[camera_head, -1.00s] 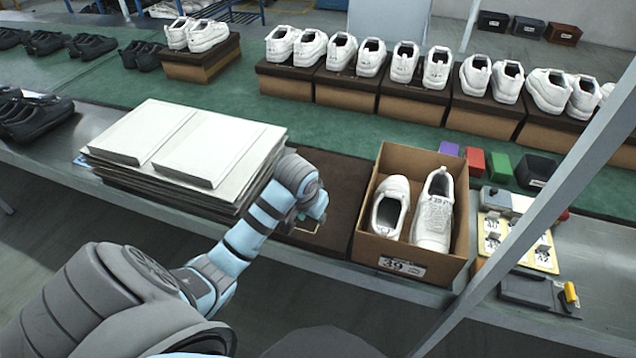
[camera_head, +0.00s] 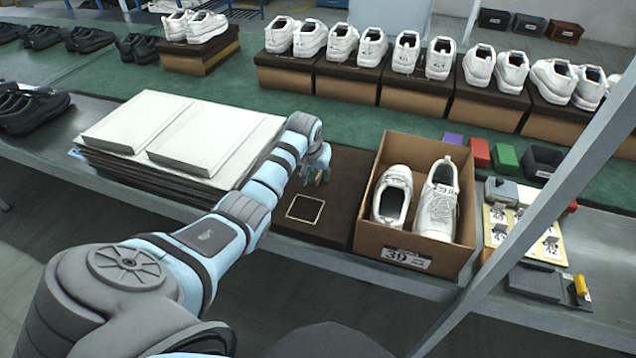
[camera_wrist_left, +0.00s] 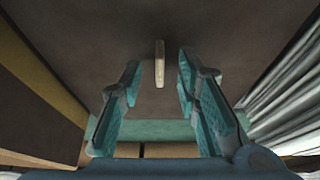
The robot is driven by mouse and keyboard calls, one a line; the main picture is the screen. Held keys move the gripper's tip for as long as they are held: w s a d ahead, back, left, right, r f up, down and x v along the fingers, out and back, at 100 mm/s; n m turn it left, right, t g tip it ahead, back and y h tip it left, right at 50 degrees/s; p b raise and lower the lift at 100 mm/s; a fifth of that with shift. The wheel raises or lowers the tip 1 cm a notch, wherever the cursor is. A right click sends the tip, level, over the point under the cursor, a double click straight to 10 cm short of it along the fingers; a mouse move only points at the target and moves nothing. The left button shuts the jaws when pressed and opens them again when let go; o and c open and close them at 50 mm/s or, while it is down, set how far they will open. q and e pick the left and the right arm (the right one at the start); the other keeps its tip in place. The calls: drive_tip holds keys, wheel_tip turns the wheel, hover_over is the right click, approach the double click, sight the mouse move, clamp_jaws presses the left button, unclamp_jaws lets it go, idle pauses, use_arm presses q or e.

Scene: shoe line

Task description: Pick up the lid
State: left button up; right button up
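The lid (camera_head: 341,212) looks like a flat dark brown panel lying on the bench between the paper stack and the open shoe box. A thin pale square outline (camera_head: 290,216) shows on its near part. My left gripper (camera_head: 318,179) is over the far part of this brown panel. In the left wrist view, its two teal fingers (camera_wrist_left: 158,78) are apart with the brown surface (camera_wrist_left: 215,35) beyond them. A small pale strip (camera_wrist_left: 159,65) shows between the fingertips; I cannot tell whether they touch it. My right gripper is in neither view.
The open shoe box (camera_head: 405,247) with two white shoes stands close on the right. The tall paper stack (camera_head: 150,181) is close on the left. A slanted grey post (camera_head: 540,205) crosses the right side.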

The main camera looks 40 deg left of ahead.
sight(318, 176)
use_arm(q)
drive_tip(key=shift+w+f, duration=0.15)
drive_tip(key=shift+f, duration=0.25)
drive_tip(key=shift+c, duration=0.2)
clamp_jaws()
drive_tip(key=shift+r, duration=0.1)
drive_tip(key=shift+r, duration=0.1)
wheel_tip(318, 176, up, 20)
drive_tip(key=p, duration=0.4)
